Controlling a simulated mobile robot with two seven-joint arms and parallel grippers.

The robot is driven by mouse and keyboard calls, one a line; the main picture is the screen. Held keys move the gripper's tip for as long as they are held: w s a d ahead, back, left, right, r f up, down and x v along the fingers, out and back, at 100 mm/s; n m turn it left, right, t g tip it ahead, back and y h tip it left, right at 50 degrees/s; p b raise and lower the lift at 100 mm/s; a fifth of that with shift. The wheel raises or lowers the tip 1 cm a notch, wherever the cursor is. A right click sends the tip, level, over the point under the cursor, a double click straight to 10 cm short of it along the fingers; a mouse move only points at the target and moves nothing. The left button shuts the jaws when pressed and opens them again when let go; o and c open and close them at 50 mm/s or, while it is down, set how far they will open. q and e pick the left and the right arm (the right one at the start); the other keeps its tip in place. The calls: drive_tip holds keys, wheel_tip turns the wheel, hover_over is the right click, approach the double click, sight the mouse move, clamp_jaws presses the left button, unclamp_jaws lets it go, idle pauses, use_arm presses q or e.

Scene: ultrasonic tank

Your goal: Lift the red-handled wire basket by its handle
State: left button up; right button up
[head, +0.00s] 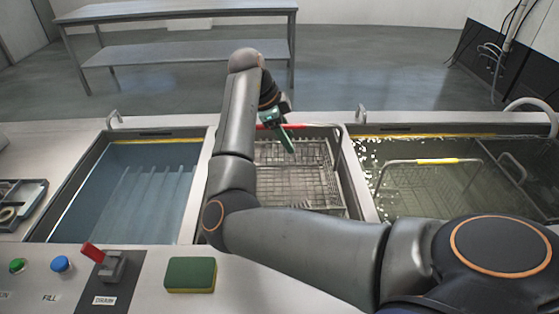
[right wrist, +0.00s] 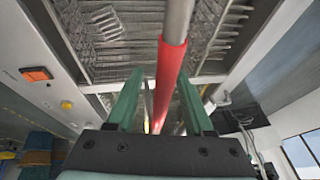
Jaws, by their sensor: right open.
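The wire basket (head: 297,180) sits in the middle compartment, partly hidden behind my right arm. Its raised handle has a red grip (head: 295,126), which also shows large in the right wrist view (right wrist: 171,68). My right gripper (head: 287,138) is at the red grip, with its green fingers pointing down. In the right wrist view my right gripper (right wrist: 160,95) is open, and the red bar runs lengthwise between its two fingers. I cannot tell whether either finger touches the bar. My left gripper is not in view.
A yellow-handled basket (head: 436,161) stands in the liquid-filled right tank (head: 368,203). The left tank (head: 75,190) holds bluish liquid. A green sponge (head: 190,275), a red lever (head: 92,250) and buttons are at the front. A metal table (head: 180,12) stands behind.

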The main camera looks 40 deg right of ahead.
drive_tip(key=shift+f, duration=0.15)
idle(0.3)
clamp_jaws()
idle(0.5)
